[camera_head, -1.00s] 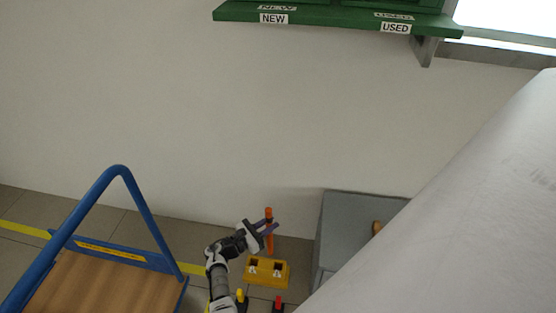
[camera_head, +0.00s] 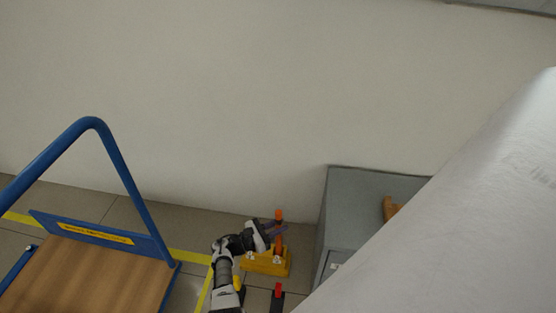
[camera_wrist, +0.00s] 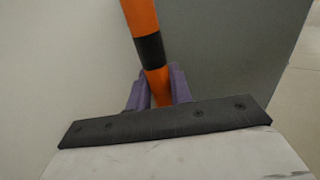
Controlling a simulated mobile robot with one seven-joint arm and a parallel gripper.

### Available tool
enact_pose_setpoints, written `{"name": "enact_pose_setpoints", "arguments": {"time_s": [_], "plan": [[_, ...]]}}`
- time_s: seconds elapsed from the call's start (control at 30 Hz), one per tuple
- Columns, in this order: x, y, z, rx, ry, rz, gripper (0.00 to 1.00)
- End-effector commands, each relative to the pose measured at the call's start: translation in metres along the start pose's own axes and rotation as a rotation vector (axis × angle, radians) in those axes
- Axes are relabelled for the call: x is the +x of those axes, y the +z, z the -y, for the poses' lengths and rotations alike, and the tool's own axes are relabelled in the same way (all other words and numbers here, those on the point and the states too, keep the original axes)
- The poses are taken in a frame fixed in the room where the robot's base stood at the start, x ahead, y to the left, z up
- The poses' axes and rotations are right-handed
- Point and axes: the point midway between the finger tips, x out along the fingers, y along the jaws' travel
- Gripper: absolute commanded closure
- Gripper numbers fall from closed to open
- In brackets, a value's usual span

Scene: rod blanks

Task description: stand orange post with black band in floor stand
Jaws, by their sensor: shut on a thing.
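The orange post with a black band (camera_wrist: 148,48) is between the purple fingers of my gripper (camera_wrist: 157,90) in the wrist view. My gripper is shut on it below the band. In the head view my gripper (camera_head: 274,230) holds the post (camera_head: 279,215) roughly upright over the yellow floor stand (camera_head: 265,264). The post's lower part overlaps the right side of the stand in the picture. I cannot tell whether its lower end is inside a hole. The stand's top is partly hidden by my gripper.
A blue-handled cart with a wooden deck (camera_head: 90,280) stands at the left. A grey cabinet (camera_head: 350,205) stands close at the right, with an orange-brown thing (camera_head: 392,208) on it. A red-topped black piece (camera_head: 278,295) is in front of the stand. The wall is behind.

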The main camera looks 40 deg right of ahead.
Motion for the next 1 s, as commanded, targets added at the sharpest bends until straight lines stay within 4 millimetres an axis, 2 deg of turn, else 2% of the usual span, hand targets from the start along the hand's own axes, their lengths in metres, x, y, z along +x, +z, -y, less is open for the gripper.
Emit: {"name": "enact_pose_setpoints", "arguments": {"time_s": [0.03,0.37,0.63,1.0], "plan": [[0.0,-0.012,-0.001,0.001,0.0,0.001,0.92],[0.0,-0.027,-0.001,0.001,0.001,0.001,0.92],[0.0,-0.061,-0.001,0.002,0.001,0.001,0.92],[0.0,-0.063,-0.001,0.002,0.001,0.001,0.92]]}}
